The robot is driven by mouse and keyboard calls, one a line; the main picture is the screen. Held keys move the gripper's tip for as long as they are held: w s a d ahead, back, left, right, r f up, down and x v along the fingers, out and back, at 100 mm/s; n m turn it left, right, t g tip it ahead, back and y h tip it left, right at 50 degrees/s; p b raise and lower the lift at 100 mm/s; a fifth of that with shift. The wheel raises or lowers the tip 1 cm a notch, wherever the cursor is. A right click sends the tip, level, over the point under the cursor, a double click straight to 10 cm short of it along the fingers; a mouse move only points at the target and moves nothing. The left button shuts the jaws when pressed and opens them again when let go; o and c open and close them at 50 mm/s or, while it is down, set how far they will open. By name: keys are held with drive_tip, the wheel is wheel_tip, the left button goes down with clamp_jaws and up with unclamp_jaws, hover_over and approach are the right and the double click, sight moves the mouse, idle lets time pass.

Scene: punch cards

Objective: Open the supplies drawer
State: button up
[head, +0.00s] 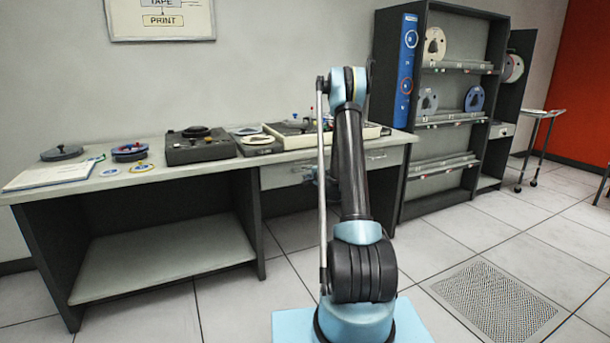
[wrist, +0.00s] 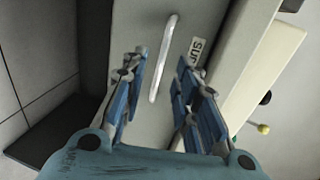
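The supplies drawer (head: 283,177) is a light grey front under the right part of the long desk, and it looks shut in the head view. My arm hides its middle. In the wrist view the drawer front (wrist: 205,28) fills the top middle, with a partly hidden label reading "SUP". Its pale bar handle (wrist: 163,60) runs lengthwise between the lines of my two fingers. My gripper (wrist: 160,68) is open, one blue-padded finger on each side of the handle. I see no finger touching it, but depth is hard to tell. My arm mostly hides the gripper in the head view.
The desk top (head: 110,180) holds tape reels, a dark box device (head: 200,148) and a cream tray device (head: 300,132). A dark shelf rack (head: 445,110) stands close on the right. The tiled floor is open at the right, with a floor grille (head: 495,300) and a cart (head: 540,115).

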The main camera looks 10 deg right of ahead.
drive_tip(key=shift+x, duration=2.1)
clamp_jaws()
